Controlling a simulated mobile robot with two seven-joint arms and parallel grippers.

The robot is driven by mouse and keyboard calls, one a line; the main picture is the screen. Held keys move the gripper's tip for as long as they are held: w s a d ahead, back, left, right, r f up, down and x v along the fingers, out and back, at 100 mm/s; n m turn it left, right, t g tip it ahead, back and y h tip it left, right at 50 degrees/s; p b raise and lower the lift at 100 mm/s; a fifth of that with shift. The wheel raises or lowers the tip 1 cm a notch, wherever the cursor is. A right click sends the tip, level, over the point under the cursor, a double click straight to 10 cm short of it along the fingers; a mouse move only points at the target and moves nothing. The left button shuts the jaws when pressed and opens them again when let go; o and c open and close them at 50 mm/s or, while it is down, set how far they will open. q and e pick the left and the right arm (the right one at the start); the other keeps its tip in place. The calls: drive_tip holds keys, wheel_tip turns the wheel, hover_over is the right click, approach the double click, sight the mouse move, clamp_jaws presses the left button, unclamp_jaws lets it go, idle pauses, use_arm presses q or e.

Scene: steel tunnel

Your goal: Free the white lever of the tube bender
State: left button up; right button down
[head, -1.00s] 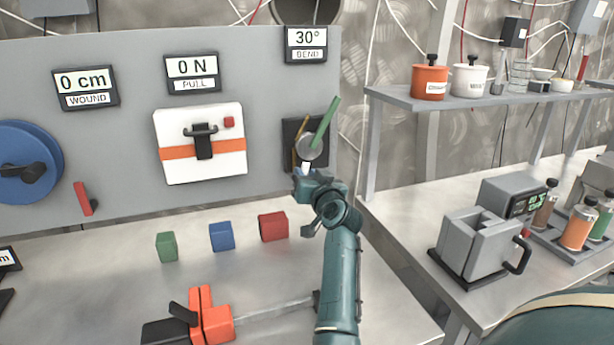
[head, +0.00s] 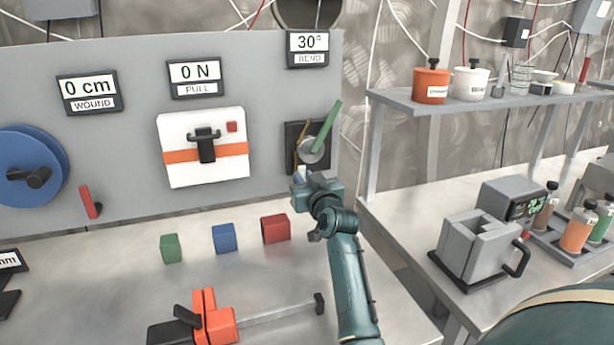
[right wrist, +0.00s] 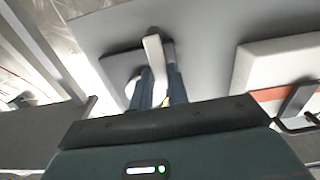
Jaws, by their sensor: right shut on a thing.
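The tube bender (head: 311,150) sits on the right end of the grey upright panel, with a round grey hub and a green bar slanting up to the right. Its display (head: 307,42) reads 30° BEND. The white lever (head: 300,173) shows only as a small pale piece below the hub. In the right wrist view the white lever (right wrist: 154,52) runs between two dark blue fingers. My right gripper (head: 302,184) is shut on it; in the right wrist view its fingertips (right wrist: 160,80) flank the lever. My left gripper is not in view.
A white box with an orange band (head: 203,170) and a blue reel (head: 35,195) are on the panel. Green, blue and red blocks (head: 276,228) and an orange clamp-like tool (head: 212,318) lie on the bench. A shelf (head: 395,101) with pots stands to the right.

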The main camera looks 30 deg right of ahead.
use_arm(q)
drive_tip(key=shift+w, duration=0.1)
use_arm(e)
drive_tip(key=c, duration=1.4)
unclamp_jaws()
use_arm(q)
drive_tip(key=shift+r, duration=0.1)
use_arm(e)
drive_tip(key=shift+o, duration=0.2)
